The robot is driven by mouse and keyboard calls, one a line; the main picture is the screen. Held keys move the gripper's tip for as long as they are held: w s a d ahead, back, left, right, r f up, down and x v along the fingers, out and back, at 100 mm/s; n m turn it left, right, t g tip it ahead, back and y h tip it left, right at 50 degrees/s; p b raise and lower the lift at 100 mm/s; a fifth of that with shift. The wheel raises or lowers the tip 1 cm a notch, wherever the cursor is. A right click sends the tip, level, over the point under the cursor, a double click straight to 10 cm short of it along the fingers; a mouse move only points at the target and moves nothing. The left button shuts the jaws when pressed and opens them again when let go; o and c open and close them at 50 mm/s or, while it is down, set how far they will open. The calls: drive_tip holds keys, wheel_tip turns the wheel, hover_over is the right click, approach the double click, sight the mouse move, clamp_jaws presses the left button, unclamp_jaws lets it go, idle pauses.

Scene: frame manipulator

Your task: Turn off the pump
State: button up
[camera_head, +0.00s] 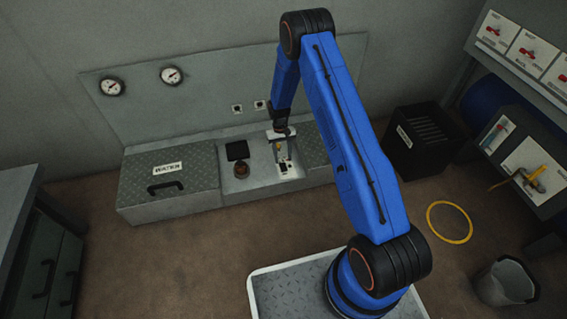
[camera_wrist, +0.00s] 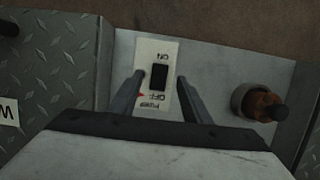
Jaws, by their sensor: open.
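The pump switch plate (camera_wrist: 155,51) is pale, with a black rocker (camera_wrist: 158,76). Its lettering reads upside down in the wrist view, with ON at the far end and PUMP OFF at the end near me. A small red mark shows beside OFF. I cannot tell which way the rocker is set. My gripper (camera_wrist: 159,80) is open and empty, its fingers on either side of the plate in that view. I cannot tell whether they touch it. In the head view my gripper (camera_head: 280,136) is above the grey console, over the small switch plate (camera_head: 284,168).
A brownish knob with a dark tip (camera_wrist: 262,104) stands beside the plate; it also shows in the head view (camera_head: 241,170). A box marked with a white label (camera_head: 168,169) is to the left. A backboard with gauges (camera_head: 171,75) rises behind the console.

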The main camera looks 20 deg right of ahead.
drive_tip(key=v, duration=1.3)
drive_tip(key=s+d+r+t, duration=0.1)
drive_tip(key=s+r, duration=0.4)
drive_tip(key=r, duration=0.7)
drive_tip(key=s+d+r+t, duration=0.2)
drive_tip(key=s+r, duration=0.4)
drive_tip(key=r, duration=0.5)
drive_tip(key=s+d+r+t, duration=0.1)
drive_tip(key=s+r, duration=0.4)
drive_tip(key=r, duration=0.7)
drive_tip(key=s+d+r+t, duration=0.1)
drive_tip(key=s+r, duration=0.3)
drive_tip(key=s, duration=0.4)
drive_tip(key=s+d+r+t, duration=0.1)
drive_tip(key=s+r, duration=0.4)
drive_tip(key=s, duration=0.2)
drive_tip(key=s+t, duration=0.2)
drive_tip(key=s, duration=1.5)
drive_tip(key=shift+s+d, duration=0.15)
drive_tip(key=shift+d, duration=0.3)
